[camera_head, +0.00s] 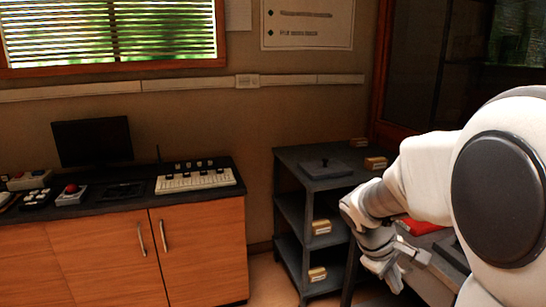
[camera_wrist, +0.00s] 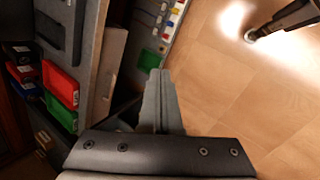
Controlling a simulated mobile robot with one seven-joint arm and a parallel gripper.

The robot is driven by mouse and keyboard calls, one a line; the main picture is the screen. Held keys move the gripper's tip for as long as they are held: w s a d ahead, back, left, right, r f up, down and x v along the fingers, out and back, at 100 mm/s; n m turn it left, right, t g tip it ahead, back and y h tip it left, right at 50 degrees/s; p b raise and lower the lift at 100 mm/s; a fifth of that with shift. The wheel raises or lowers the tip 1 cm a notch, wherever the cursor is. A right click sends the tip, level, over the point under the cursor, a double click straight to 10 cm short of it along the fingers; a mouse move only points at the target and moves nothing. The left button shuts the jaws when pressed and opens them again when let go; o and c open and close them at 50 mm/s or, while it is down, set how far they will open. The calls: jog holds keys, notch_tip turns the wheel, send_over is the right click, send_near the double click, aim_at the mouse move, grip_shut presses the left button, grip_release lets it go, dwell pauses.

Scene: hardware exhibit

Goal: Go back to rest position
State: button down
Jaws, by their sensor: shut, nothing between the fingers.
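My gripper (camera_head: 400,280) hangs low at the end of my white arm, at the right of the head view. It is in front of a grey table and to the right of the dark shelf unit (camera_head: 312,157). In the wrist view, my gripper (camera_wrist: 160,75) has its fingers together, pointing up the picture, with nothing held between them. The wrist view looks past the fingers at the wooden floor (camera_wrist: 235,85) and the side of a grey unit.
A wooden cabinet (camera_head: 200,250) with a dark top stands at the left, bearing a monitor (camera_head: 92,141), a white keyboard-like panel (camera_head: 195,180) and control boxes. Red (camera_wrist: 60,84) and green (camera_wrist: 60,113) bins sit close by at the wrist view's left.

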jog(key=s+a+r+m+t+y, duration=0.25)
jog(key=s+a+r, duration=0.2)
jog(key=s, duration=0.35)
jog(key=s+a+r+m+t+y, duration=0.2)
jog(key=s+a+r+m+y, duration=0.15)
jog(key=s+a, duration=0.35)
notch_tip(320, 180, up, 15)
jog(key=s+p, duration=0.2)
jog(key=p, duration=1.2)
jog(key=shift+d+r+m+h, duration=0.15)
jog(key=shift+d+m+h, duration=0.05)
jog(key=shift+m+h, duration=0.1)
